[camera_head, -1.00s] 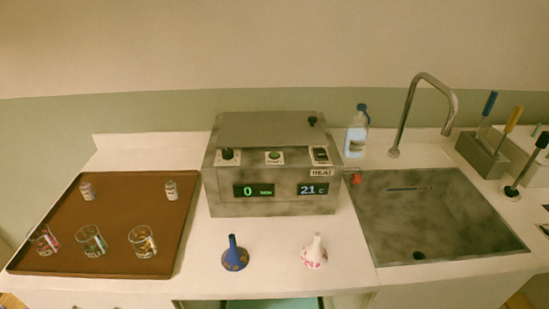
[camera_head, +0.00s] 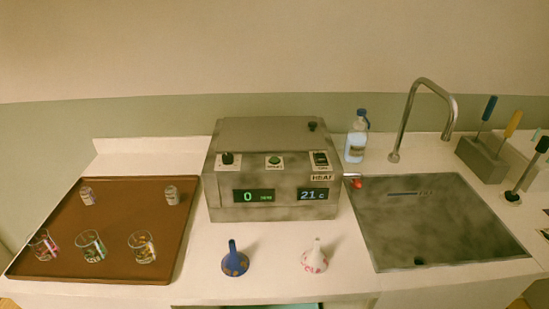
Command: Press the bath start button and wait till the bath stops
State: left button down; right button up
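The metal bath (camera_head: 270,170) stands on the counter in the middle, its lid (camera_head: 265,131) shut. Its front carries a black knob (camera_head: 227,159), a green start button (camera_head: 274,161) and a dark switch (camera_head: 320,159) above the HEAT label. The left display (camera_head: 254,196) reads 0 in green, and the right display (camera_head: 313,195) reads 21 C. A small red tap end (camera_head: 357,183) sticks out at the bath's right side. Neither of my grippers shows in the head view.
A brown tray (camera_head: 110,225) at the left holds several glass cups and two small jars. A bottle (camera_head: 356,138), a sink (camera_head: 430,220) with a faucet (camera_head: 403,120), and a tool holder (camera_head: 481,159) are at the right.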

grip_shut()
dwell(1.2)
